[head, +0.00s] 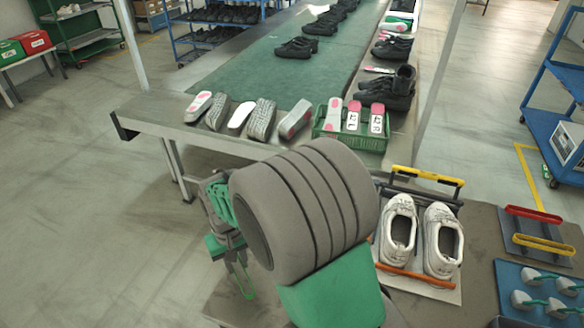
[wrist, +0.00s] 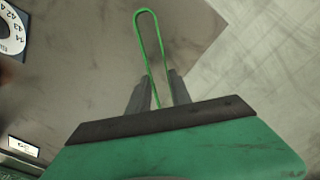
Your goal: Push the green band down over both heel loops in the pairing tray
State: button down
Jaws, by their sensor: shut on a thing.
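In the wrist view my gripper (wrist: 157,88) is shut on the green band (wrist: 141,33), a thin, long, narrow loop. Its rounded end stands out beyond the fingertips. The pairing tray (head: 450,293) is to the right of my arm. It holds two white shoes, the left one (head: 386,248) and the right one (head: 458,262), side by side. An orange strip (head: 415,275) crosses their near ends. The heel loops are too small to tell. The band is apart from the shoes.
A yellow-and-black bar (head: 427,174) stands behind the shoes. Red (head: 533,213) and yellow (head: 543,244) bands lie at the right, above a blue tray (head: 510,272) with white pieces. A green crate (head: 340,141) sits on the conveyor end. A numbered dial (wrist: 10,32) shows in the wrist view.

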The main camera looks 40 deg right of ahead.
jog(key=s+d+r+m+p, duration=0.15)
jog(key=d+m, duration=0.25)
jog(key=d, duration=0.4)
jog(key=s+d+r+m+p, duration=0.1)
jog(key=s+d+r+m, duration=0.2)
jog(key=d+m, duration=0.3)
jog(key=s+d+r+m+p, duration=0.1)
jog(key=s+d+r+m, duration=0.15)
jog(key=d, duration=0.65)
jog(key=s+d+r+m+p, duration=0.1)
jog(key=s+d+r+m, duration=0.1)
jog(key=s+d+m, duration=0.45)
jog(key=s+d+r+m+p, duration=0.1)
jog(key=s+d+r+m, duration=0.2)
jog(key=s, duration=0.7)
jog(key=s+d+r+m, duration=0.2)
jog(key=s+d+m, duration=0.35)
jog(key=s, duration=0.25)
jog(key=shift+a+f+b, duration=0.2)
jog(key=shift+f+b, duration=0.6)
jog(key=shift+f, duration=0.65)
jog(key=shift+a+f+b, duration=0.15)
jog(key=shift+f+b, duration=0.65)
jog(key=shift+f, duration=0.6)
jog(key=shift+f+b, duration=0.35)
jog(key=shift+f, duration=0.2)
jog(key=c, duration=1.1)
grip_release()
jog(key=shift+r, duration=0.15)
